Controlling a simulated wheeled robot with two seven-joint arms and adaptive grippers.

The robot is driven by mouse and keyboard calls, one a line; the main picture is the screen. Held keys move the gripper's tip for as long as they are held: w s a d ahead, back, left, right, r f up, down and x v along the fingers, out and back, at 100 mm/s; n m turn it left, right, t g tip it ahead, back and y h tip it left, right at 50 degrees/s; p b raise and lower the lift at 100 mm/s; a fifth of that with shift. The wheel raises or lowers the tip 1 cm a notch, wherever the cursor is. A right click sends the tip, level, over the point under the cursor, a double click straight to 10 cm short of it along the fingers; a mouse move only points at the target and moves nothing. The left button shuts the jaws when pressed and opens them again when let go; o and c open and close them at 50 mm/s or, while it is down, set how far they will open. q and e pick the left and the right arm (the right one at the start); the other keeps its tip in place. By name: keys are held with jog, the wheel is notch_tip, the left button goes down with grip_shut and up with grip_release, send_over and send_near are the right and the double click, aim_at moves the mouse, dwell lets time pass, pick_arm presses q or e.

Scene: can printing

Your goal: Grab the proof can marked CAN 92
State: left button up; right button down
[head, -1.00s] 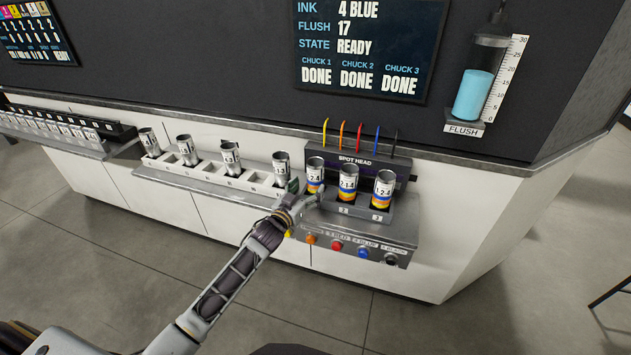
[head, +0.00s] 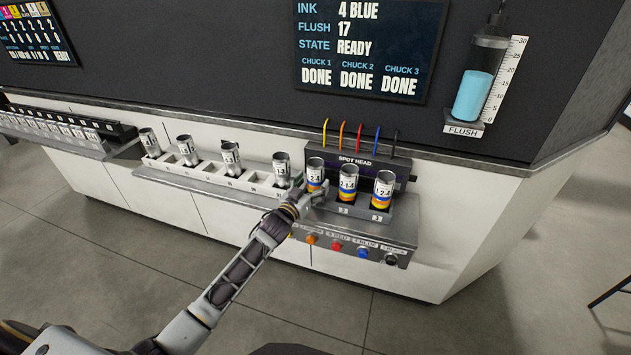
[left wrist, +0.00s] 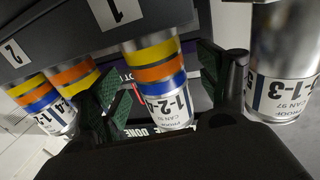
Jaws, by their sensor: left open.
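A banded proof can (head: 315,173) stands in the leftmost chuck of the spot head. It shows upside down in the left wrist view as a silver can (left wrist: 160,70) with yellow, orange and blue bands and the label 1-2-4. Its small print seems to read CAN 92 but is hard to make out. My left gripper (head: 312,198) is at this can. In the left wrist view the left gripper (left wrist: 168,85) is open, with one finger on each side of the can. I cannot tell whether either finger touches it. My right gripper is out of view.
Two similar banded cans (head: 348,183) (head: 383,188) stand in the other chucks. A can labelled 1-3 (left wrist: 285,70) is close beside one finger, in the white rack (head: 258,187) with several cans. Coloured buttons (head: 337,246) line the panel below.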

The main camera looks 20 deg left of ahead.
pick_arm(q)
jog(key=shift+w+d, duration=0.15)
jog(key=shift+w, duration=0.6)
jog(key=shift+w+d, duration=0.1)
jog(key=shift+w, duration=0.5)
jog(key=c, duration=0.7)
jog(key=shift+c, duration=0.5)
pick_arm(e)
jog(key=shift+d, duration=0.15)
